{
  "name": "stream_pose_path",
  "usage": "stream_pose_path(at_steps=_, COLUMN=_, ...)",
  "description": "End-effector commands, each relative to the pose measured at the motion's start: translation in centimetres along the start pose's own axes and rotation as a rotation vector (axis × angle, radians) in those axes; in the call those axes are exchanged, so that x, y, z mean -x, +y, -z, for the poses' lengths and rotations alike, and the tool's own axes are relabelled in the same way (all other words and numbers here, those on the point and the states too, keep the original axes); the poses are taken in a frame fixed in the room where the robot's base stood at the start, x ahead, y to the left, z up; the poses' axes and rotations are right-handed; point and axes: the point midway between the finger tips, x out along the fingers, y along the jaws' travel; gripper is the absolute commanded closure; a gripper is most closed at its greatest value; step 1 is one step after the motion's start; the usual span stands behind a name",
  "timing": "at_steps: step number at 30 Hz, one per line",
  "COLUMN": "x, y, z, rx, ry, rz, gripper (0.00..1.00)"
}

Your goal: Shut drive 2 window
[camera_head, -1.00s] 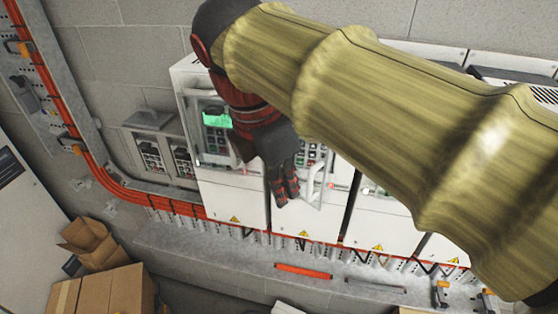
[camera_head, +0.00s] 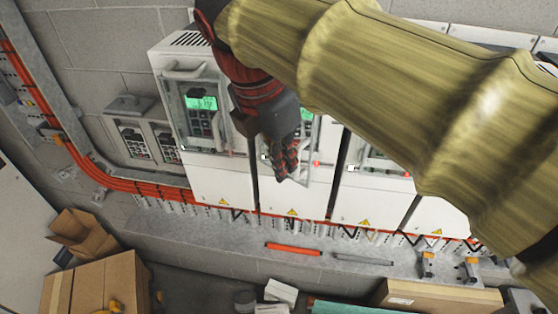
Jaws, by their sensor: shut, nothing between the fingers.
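Drive 2 is the white cabinet (camera_head: 290,198) in the middle of the row, with a yellow warning sign low on its front. Its window (camera_head: 308,168) shows as a pale frame right of my gripper and looks swung out from the front. My gripper and arm hide much of it, so I cannot tell how far it stands open. A lit green display shows behind. My gripper (camera_head: 283,176) is shut and empty, pointing down in front of drive 2, close to the window frame. I cannot tell whether they touch.
Drive 1 (camera_head: 225,178) stands left, with its window handle and green display in view. Drive 3 (camera_head: 365,205) stands right, partly behind my arm. Orange cables (camera_head: 120,187) run along the wall. Cardboard boxes (camera_head: 95,285) stand at lower left. A grey ledge runs below the drives.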

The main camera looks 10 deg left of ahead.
Motion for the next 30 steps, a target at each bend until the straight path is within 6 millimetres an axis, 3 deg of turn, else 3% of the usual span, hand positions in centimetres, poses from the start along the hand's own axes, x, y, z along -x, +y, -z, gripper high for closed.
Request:
stream_pose_path(at_steps=8, x=-0.2, y=-0.6, z=-1.0, rx=0.069, ry=0.0, rz=-0.017, gripper=1.0)
stream_pose_path(at_steps=21, x=-1.1, y=-1.8, z=-4.9, rx=0.332, ry=0.0, rz=-0.083, gripper=1.0)
stream_pose_path(at_steps=30, x=-1.6, y=-1.9, z=-6.5, rx=0.334, ry=0.0, rz=-0.082, gripper=1.0)
